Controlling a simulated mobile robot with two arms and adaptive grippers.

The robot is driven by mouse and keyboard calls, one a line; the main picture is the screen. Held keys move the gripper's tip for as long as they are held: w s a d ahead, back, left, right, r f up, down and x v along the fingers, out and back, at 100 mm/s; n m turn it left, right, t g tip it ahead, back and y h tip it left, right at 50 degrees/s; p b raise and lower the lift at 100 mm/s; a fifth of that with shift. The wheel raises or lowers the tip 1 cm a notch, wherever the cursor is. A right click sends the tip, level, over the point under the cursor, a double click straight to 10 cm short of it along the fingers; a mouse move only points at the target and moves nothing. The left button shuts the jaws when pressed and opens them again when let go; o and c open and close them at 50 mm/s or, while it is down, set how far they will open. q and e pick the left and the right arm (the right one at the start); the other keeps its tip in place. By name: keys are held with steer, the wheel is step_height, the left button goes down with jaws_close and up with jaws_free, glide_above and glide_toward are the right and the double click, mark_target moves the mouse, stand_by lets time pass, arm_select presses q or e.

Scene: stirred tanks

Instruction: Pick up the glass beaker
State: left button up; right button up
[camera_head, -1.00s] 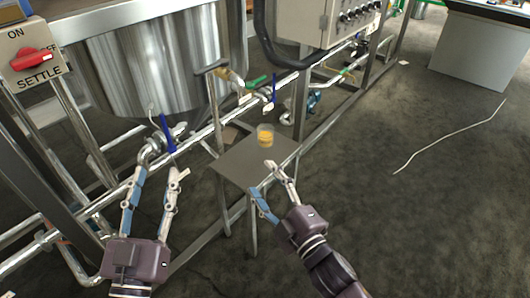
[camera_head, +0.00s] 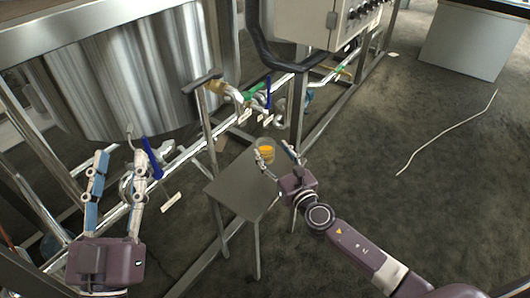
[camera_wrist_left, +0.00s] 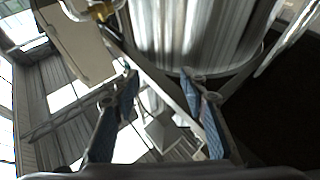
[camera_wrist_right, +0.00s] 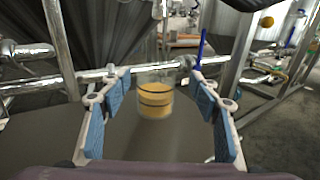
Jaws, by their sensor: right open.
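The glass beaker (camera_head: 267,153) holds an orange-yellow liquid and stands upright on a small grey table (camera_head: 238,189). In the right wrist view the beaker (camera_wrist_right: 155,98) shows dark rings around it and sits ahead, between the two fingers. My right gripper (camera_head: 277,150) is open at the beaker, one finger on each side in the picture; in its wrist view a gap shows to both fingers. My left gripper (camera_head: 116,160) is open and empty at the left, in front of the tank and pipes, away from the beaker.
A large steel tank (camera_head: 120,75) stands behind at the left. Pipes with a blue-handled valve (camera_head: 152,158) run behind the table. A control box (camera_head: 318,22) hangs above on a frame. The floor at the right is mostly clear, with a thin white line (camera_head: 450,132) across it.

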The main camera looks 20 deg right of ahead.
mark_target(265, 143)
steer(key=w, duration=0.1)
steer(key=w+a, duration=0.1)
steer(key=w, duration=0.1)
steer(key=shift+w+r, duration=0.15)
steer(key=shift+w, duration=0.4)
arm_select(q)
steer(key=shift+s+r+t, duration=0.25)
steer(key=shift+r+t, duration=0.05)
steer(key=shift+r, duration=0.2)
steer(key=shift+s+r+t, duration=0.25)
steer(key=shift+r+t, duration=0.05)
steer(key=shift+r, duration=0.15)
arm_select(e)
steer(key=shift+c, duration=0.6)
steer(key=c, duration=1.3)
arm_select(q)
steer(key=shift+w, duration=0.1)
arm_select(e)
steer(key=shift+r, duration=0.1)
steer(key=shift+c, duration=0.2)
